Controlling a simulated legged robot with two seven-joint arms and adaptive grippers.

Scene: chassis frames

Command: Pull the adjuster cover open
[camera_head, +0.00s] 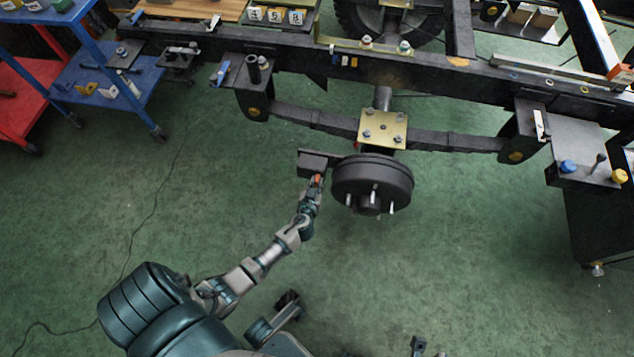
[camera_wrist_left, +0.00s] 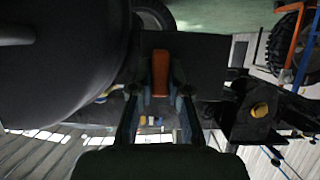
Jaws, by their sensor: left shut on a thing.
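The brake drum (camera_head: 372,182) hangs at the axle end, dark and round with wheel studs facing out. A dark box-shaped part (camera_head: 312,160), which looks like the adjuster housing, sits at its left side. A small orange tab (camera_head: 318,179) shows at its lower edge; I take this for the cover's grip. My left gripper (camera_head: 316,184) is shut on the orange tab. In the left wrist view the orange tab (camera_wrist_left: 161,76) stands between the two fingers, with the dark housing behind it. The cover's own edges are too dark to make out.
The black chassis frame (camera_head: 430,66) and leaf spring (camera_head: 452,141) run behind the drum. In the left wrist view the drum (camera_wrist_left: 60,70) fills the left side, close to my fingers. A blue shelf cart (camera_head: 100,80) stands far left. The green floor in front is mostly clear.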

